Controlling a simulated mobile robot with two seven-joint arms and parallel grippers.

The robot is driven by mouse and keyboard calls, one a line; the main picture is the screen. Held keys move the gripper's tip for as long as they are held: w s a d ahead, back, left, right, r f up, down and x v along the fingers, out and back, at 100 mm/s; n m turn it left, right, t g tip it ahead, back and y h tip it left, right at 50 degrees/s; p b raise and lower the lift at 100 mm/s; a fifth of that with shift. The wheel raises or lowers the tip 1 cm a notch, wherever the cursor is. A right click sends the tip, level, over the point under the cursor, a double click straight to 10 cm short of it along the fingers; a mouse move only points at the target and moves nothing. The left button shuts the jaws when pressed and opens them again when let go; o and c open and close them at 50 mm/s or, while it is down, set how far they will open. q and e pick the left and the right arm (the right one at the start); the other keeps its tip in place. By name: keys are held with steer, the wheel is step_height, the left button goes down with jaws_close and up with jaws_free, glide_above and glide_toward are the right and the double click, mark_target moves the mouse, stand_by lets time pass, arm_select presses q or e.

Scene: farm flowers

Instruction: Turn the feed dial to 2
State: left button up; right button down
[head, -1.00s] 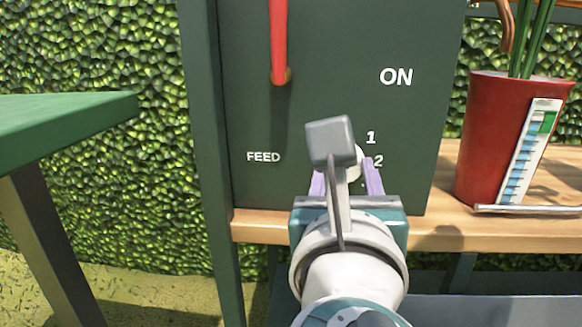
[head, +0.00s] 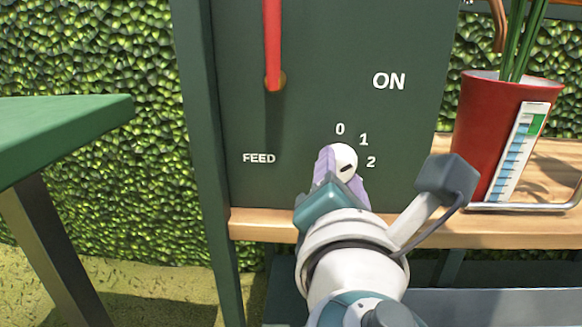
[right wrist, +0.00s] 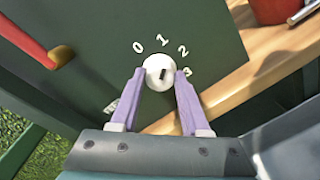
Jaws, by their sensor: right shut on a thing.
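The white feed dial (head: 343,155) sits on the dark green panel, with 0, 1 and 2 around it. The dial (right wrist: 153,78) also shows in the right wrist view, where a 3 is partly visible beyond the 2. My right gripper (head: 341,168) is shut on the dial, its purple fingers on either side; it also shows in the right wrist view (right wrist: 158,76). The dial's short dark mark slants toward the 2 side in the head view; its exact setting is hard to tell. My left gripper is out of view.
A red lever (head: 272,45) hangs on the panel (head: 310,60) above the FEED label. A red pot (head: 478,135) with a gauge stands on the wooden shelf (head: 262,224) at right. A green table (head: 60,135) is at left.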

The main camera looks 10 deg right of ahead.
steer(key=m, duration=0.3)
steer(key=shift+d+m+b, duration=0.1)
steer(key=shift+m+b, duration=0.2)
steer(key=shift+m+y+b, duration=0.4)
steer(key=shift+m+b, duration=0.05)
steer(key=shift+m, duration=1.05)
steer(key=shift+c, duration=1.9)
jaws_free()
steer(key=shift+s, duration=0.55)
steer(key=f+p+v, duration=0.1)
steer(key=p+v, duration=0.1)
steer(key=v, duration=0.7)
steer(key=shift+r, duration=0.45)
